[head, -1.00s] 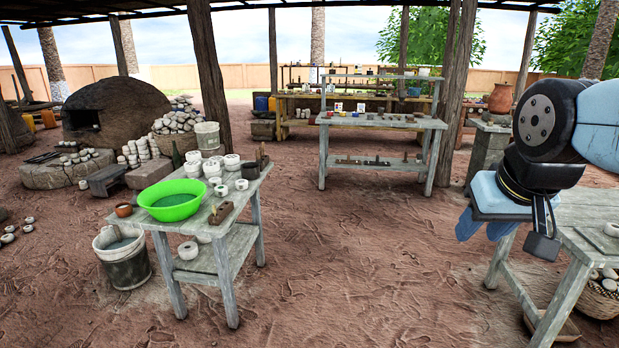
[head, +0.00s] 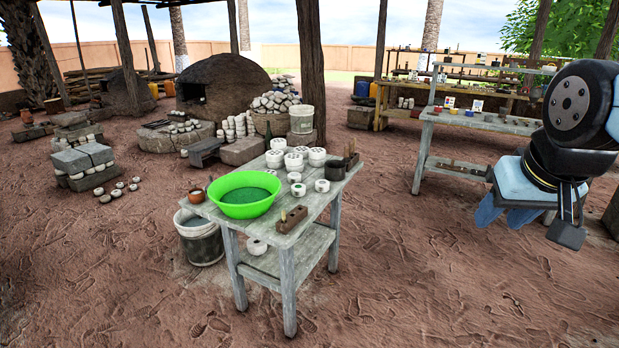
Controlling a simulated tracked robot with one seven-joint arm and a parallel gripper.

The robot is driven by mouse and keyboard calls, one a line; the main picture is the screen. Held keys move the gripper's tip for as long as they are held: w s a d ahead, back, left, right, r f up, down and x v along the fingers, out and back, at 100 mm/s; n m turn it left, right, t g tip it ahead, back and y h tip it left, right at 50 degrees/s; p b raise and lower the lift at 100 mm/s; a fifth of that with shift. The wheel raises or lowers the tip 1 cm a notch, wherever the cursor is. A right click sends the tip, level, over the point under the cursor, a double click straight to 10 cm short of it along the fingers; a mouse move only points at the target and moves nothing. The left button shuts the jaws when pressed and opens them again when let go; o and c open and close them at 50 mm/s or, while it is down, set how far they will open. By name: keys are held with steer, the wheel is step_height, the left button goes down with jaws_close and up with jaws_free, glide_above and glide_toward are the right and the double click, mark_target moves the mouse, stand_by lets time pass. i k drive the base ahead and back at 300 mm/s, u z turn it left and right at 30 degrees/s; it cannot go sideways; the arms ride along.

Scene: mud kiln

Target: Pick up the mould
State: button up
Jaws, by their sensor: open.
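I cannot tell for certain which thing is the mould. A brown wooden block with a small upright peg (head: 292,219) lies at the front right of the grey wooden table (head: 275,238). Several white round pieces (head: 296,161), some with holes in their tops, stand at the back of that table. My gripper (head: 505,216) hangs at the right of the picture, fingers pointing down, open and empty. It is well apart from the table and its things.
A bright green basin (head: 246,208) and a small brown pot (head: 196,195) share the table. A bucket (head: 200,238) stands at its left. Domed kiln (head: 222,84), stone blocks (head: 84,158) and posts lie behind. A long bench (head: 478,122) is behind right. The foreground dirt is clear.

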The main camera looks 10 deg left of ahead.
mark_target(322, 186)
steer(key=u, duration=0.4)
steer(key=i, duration=1.25)
steer(key=u, duration=0.45)
steer(key=k, duration=0.65)
steer(key=u, duration=0.2)
steer(key=i, duration=0.75)
steer(key=z, duration=0.05)
